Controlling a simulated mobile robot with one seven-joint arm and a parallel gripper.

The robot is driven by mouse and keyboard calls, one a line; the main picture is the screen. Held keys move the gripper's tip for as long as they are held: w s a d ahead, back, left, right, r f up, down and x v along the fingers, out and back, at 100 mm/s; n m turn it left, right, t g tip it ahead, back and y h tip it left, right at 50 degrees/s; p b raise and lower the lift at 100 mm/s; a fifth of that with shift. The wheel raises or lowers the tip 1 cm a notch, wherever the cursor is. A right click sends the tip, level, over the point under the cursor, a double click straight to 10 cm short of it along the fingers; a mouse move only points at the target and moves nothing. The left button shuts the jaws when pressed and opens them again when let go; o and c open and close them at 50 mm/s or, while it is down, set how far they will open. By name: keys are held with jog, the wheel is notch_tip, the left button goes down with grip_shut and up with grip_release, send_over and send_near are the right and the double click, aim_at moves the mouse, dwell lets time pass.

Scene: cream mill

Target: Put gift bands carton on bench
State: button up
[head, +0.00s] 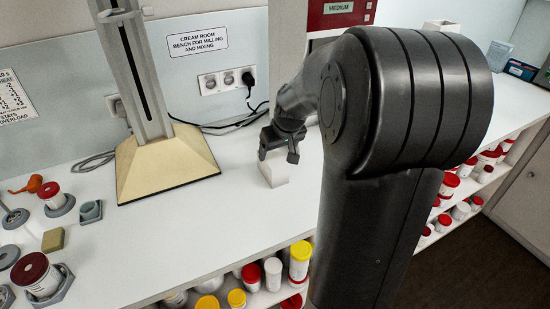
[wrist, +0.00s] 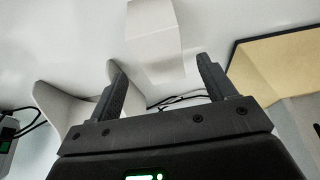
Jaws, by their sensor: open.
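A small plain white carton (head: 275,173), likely the gift bands carton, stands on the white bench (head: 235,225) below my gripper; no label on it can be read. It also shows in the wrist view (wrist: 154,42), ahead of the fingertips and roughly between them. My gripper (head: 281,150) is open and sits just above and at the back of the carton in the head view. In the wrist view my gripper (wrist: 163,68) has nothing between its two fingers. Whether a finger touches the carton cannot be told.
A mill stand with a cream base (head: 167,165) is left of the carton. Cables (head: 235,123) run to wall sockets behind. Jars, including a dark-red-lidded jar (head: 36,275), stand at the left. Shelves of lidded jars (head: 299,260) lie under the front edge. The bench front middle is clear.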

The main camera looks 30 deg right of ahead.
jog(key=v, duration=0.3)
jog(key=shift+s+a+r, duration=0.1)
jog(key=shift+a+r, duration=0.05)
jog(key=shift+r, duration=0.05)
jog(key=s+a+r, duration=0.3)
jog(key=s+a, duration=0.4)
jog(key=s, duration=0.4)
jog(key=s+a+r+t, duration=0.1)
jog(key=s+a+r, duration=0.2)
jog(key=s+a, duration=0.5)
jog(key=s, duration=0.3)
jog(key=shift+s+a, duration=0.2)
jog(key=shift+a, duration=0.05)
